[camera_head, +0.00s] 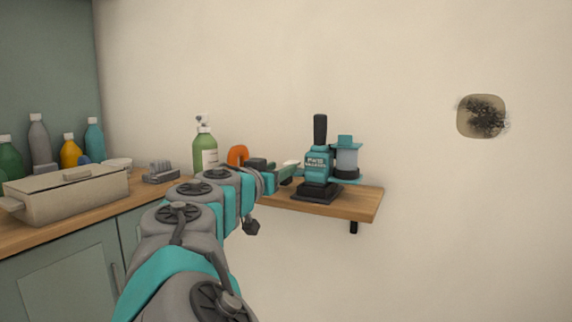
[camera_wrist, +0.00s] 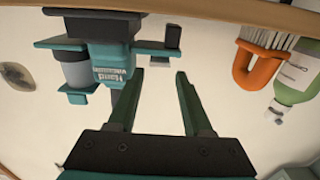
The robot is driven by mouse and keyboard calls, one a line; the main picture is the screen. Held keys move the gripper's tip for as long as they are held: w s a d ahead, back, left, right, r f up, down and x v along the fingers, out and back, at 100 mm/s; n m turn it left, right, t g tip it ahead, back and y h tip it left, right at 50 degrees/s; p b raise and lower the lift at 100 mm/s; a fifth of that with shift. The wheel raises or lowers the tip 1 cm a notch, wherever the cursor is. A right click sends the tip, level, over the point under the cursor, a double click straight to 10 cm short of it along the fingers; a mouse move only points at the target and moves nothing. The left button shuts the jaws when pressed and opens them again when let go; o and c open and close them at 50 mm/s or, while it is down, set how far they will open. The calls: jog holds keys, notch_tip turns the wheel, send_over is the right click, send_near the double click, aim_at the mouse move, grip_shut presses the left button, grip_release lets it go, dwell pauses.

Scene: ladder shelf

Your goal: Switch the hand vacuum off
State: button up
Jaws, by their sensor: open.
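The teal and black hand vacuum (camera_head: 317,163) stands upright on a dark base on the wooden wall shelf (camera_head: 357,205). A black handle rises from its top, and a clear canister (camera_head: 347,160) sits at its right. In the wrist view the vacuum (camera_wrist: 112,68) appears upside down at upper left, with its label facing me. A teal bar with a small dark block (camera_wrist: 172,36) sticks out of its side; I cannot tell whether this is the switch or its position. My gripper (camera_wrist: 157,75) is open and empty, just left of the vacuum in the head view (camera_head: 291,170).
A counter at left holds a beige lidded box (camera_head: 70,195) and several bottles.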

aim_at(288, 164)
jog(key=shift+p+x, duration=0.3)
jog(key=shift+x, duration=2.05)
grip_shut()
